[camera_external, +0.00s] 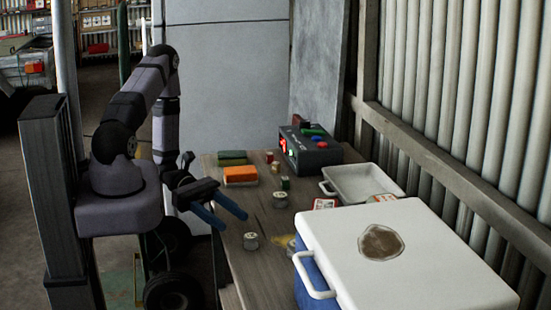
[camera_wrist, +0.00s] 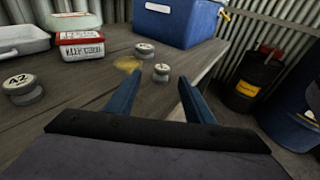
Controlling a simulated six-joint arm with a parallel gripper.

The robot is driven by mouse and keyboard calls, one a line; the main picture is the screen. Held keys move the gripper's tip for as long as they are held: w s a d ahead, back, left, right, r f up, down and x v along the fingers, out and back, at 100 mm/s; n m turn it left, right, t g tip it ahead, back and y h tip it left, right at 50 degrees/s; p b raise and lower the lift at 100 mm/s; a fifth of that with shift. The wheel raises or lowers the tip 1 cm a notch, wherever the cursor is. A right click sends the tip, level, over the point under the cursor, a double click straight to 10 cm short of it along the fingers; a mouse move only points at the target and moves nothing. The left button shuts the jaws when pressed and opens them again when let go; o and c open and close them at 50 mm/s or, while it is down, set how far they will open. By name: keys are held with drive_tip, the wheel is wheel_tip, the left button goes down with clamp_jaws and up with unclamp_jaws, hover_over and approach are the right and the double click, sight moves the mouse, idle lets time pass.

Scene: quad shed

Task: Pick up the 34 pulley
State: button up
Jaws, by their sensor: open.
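Three small grey pulleys with pale, marked tops stand on the wooden table. The left one in the wrist view reads 42 (camera_wrist: 22,88); it seems to be the farther pulley (camera_external: 280,199) in the external view. A second pulley (camera_wrist: 161,73) appears between and beyond my fingertips; it also shows in the external view (camera_external: 251,241). A third (camera_wrist: 145,51) stands just behind it, near the cooler. Their labels are too small to read, so I cannot tell which is the 34 pulley. My gripper (camera_external: 234,219) is open and empty, above the table's left edge; its blue fingers show in the wrist view (camera_wrist: 160,80).
A blue cooler with a white lid (camera_external: 400,255) fills the table's near right. A white tray (camera_external: 362,183), red-and-white boxes (camera_wrist: 80,45), an orange block (camera_external: 240,174) and a dark device with buttons (camera_external: 310,150) stand farther back. A yellow stain (camera_wrist: 128,64) marks the wood.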

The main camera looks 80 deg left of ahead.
sight(247, 234)
drive_tip(key=shift+x, duration=1)
drive_tip(key=shift+s+p+x, duration=0.25)
drive_tip(key=shift+p+x, duration=0.6)
drive_tip(key=shift+x, duration=1.85)
drive_tip(key=c, duration=1.1)
